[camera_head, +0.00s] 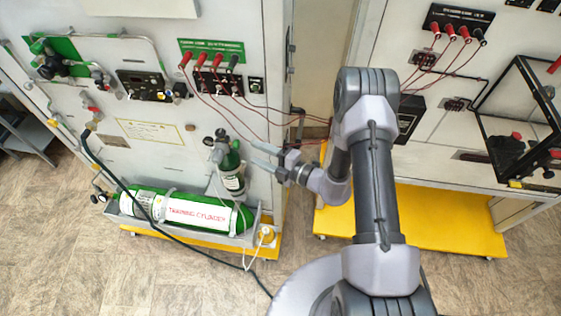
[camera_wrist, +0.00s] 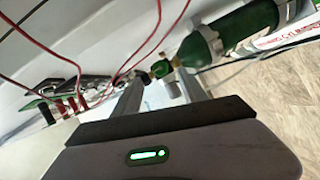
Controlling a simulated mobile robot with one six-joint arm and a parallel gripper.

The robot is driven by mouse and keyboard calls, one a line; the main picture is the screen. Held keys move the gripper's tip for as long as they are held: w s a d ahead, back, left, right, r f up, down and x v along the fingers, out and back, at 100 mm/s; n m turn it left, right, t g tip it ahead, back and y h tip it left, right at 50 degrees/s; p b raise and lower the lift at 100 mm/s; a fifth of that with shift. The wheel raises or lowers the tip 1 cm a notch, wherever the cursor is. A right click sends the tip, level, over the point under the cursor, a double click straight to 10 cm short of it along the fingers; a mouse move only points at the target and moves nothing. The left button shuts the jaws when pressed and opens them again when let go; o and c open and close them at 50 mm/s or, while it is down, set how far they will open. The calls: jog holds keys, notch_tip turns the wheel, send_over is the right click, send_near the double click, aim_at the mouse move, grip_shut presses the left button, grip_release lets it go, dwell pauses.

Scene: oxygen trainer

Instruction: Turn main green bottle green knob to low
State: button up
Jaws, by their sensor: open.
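A small green bottle (camera_head: 230,162) stands upright against the left panel, with a gauge and valve fittings at its top. In the wrist view its green shoulder (camera_wrist: 199,48) is at upper right. A small green knob (camera_wrist: 160,68) shows by its valve, just beyond and between my fingertips. My gripper (camera_head: 259,156) is open and empty, to the right of the bottle in the head view. In the wrist view my gripper (camera_wrist: 157,80) points toward the knob, with no clear contact. The knob's setting marks are too small to read.
A large green cylinder labelled "TRAINING CYLINDER" (camera_head: 168,210) lies in a grey tray low on the left trainer. Red cables (camera_head: 262,112) hang from sockets near my gripper and run to the right panel. A black hose (camera_head: 150,208) crosses the cylinder.

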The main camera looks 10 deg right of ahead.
jog(key=v, duration=1)
jog(key=shift+s+d, duration=0.2)
